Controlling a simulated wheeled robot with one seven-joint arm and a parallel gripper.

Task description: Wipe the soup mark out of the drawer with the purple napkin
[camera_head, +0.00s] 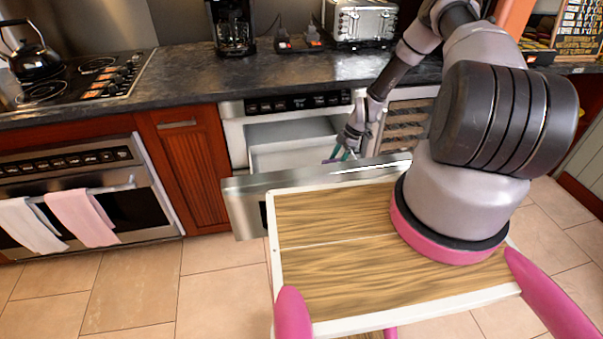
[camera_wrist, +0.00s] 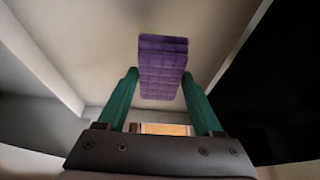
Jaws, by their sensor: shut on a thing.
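The microwave drawer (camera_head: 290,155) is pulled open below the counter, with a pale interior and a steel front (camera_head: 245,203). My gripper (camera_head: 342,152) is at the right part of the drawer opening, pointing down. In the wrist view, its green fingers (camera_wrist: 159,77) are shut on the purple napkin (camera_wrist: 163,65), a quilted block that sticks out past the fingertips. The pale drawer surface (camera_wrist: 95,40) lies beyond the napkin; I cannot tell whether they touch. No soup mark can be made out; the napkin and gripper cover part of the surface.
The drawer's side walls (camera_wrist: 40,60) stand close around the gripper. The counter (camera_head: 180,85) above carries a kettle (camera_head: 35,58), a coffee maker (camera_head: 231,27) and a toaster (camera_head: 360,22). Towels (camera_head: 82,217) hang on the oven at left. Tiled floor (camera_head: 130,285) is free at front left.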

